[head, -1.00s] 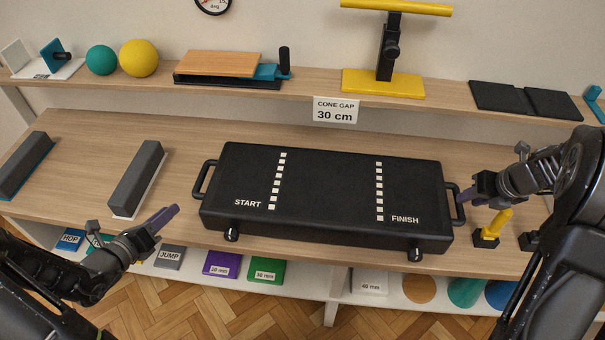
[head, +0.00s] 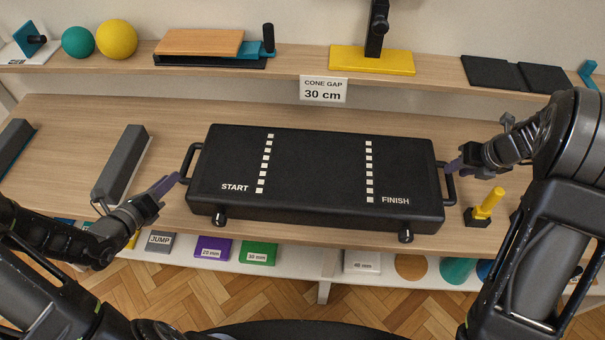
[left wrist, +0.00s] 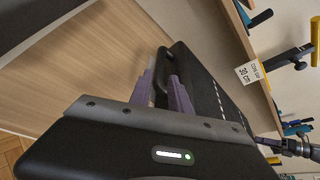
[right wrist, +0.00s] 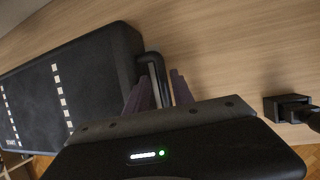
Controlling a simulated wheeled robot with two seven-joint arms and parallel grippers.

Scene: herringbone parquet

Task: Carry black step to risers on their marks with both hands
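The black step (head: 315,170) lies on the table, with START and FINISH lettering and two dashed white lines. Its left handle (head: 187,162) is by my left gripper (head: 172,184). In the left wrist view, the open purple fingers (left wrist: 162,88) are apart, with the handle (left wrist: 160,62) at the gap between them. My right gripper (head: 456,168) is at the right handle (head: 450,186). In the right wrist view its fingers (right wrist: 158,88) stand open either side of the handle (right wrist: 151,62). Grey risers stand at left: one nearer (head: 122,165), one at the edge (head: 14,145).
A yellow peg on a black base (head: 485,207) stands close to my right gripper. The back shelf holds balls (head: 117,39), a yellow stand (head: 372,60) and a CONE GAP sign (head: 323,91). Bare tabletop (head: 165,125) lies between step and nearer riser.

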